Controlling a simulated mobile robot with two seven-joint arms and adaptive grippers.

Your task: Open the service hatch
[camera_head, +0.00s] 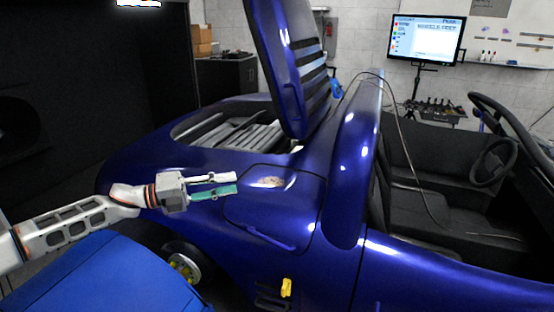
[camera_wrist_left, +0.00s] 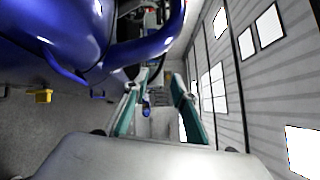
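The service hatch appears to be the outlined blue panel (camera_head: 293,205) on the car's side. It looks shut, lying flush with the body. A blue bar handle (camera_head: 268,237) runs along its lower part; what looks like the same handle (camera_wrist_left: 62,66) shows at the upper left in the left wrist view. My left gripper (camera_head: 236,183) is beside the panel's upper left edge in the head view, pointing right. Its teal fingers stand apart with nothing between them, as the left wrist view (camera_wrist_left: 156,88) also shows. Contact with the car cannot be told. My right gripper is out of view.
A raised blue lid (camera_head: 280,65) with slats stands above the hatch. A yellow piece (camera_head: 286,288) sticks out low on the car's side; a wheel (camera_head: 183,265) is below left. The open cabin (camera_head: 450,180) is at right. A monitor (camera_head: 427,39) stands behind.

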